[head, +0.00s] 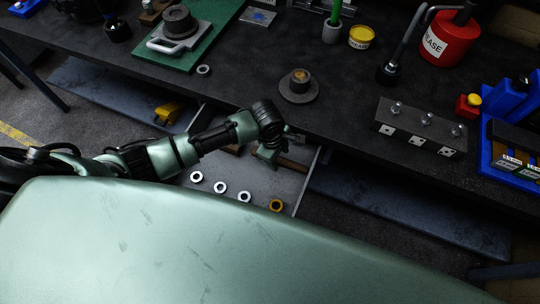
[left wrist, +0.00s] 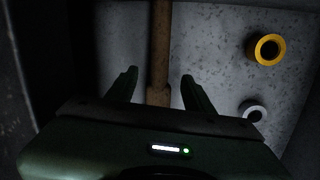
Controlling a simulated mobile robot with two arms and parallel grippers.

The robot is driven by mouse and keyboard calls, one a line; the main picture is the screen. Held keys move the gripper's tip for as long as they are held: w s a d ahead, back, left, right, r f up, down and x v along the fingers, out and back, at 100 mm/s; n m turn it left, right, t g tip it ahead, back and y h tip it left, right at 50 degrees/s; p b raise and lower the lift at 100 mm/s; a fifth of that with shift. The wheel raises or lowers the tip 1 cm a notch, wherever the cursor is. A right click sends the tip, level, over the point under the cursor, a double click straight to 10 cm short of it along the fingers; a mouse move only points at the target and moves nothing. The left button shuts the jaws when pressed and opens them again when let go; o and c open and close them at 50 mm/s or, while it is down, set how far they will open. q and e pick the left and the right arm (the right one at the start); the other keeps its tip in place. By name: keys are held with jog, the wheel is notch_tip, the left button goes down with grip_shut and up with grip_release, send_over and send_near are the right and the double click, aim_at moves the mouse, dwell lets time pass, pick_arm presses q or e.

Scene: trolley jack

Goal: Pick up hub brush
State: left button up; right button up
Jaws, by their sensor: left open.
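A brown wooden rod, likely the hub brush's handle (left wrist: 161,30), lies in the open drawer (head: 290,192). In the head view part of this handle (head: 293,164) shows to the right of my left gripper (head: 270,153). In the left wrist view my left gripper (left wrist: 160,77) is open, with one finger on each side of the handle and visible gaps to both. I cannot tell whether the fingers are at the handle's height. No bristles can be made out; the gripper and wrist hide part of the rod. My right gripper is in neither view.
In the drawer lie several pale rings (head: 219,187) and a yellow ring (head: 277,205), also in the left wrist view (left wrist: 266,49). The dark workbench (head: 240,85) overhangs the drawer's back. A flanged hub (head: 298,86) and a metal block (head: 421,127) stand on it.

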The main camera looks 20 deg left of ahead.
pick_arm(q)
jog(key=shift+w+d+f, duration=0.1)
jog(key=shift+w+f, duration=0.05)
jog(key=shift+f, duration=0.4)
jog(key=shift+w+f, duration=0.1)
jog(key=shift+f, duration=0.7)
jog(key=c, duration=0.3)
grip_shut()
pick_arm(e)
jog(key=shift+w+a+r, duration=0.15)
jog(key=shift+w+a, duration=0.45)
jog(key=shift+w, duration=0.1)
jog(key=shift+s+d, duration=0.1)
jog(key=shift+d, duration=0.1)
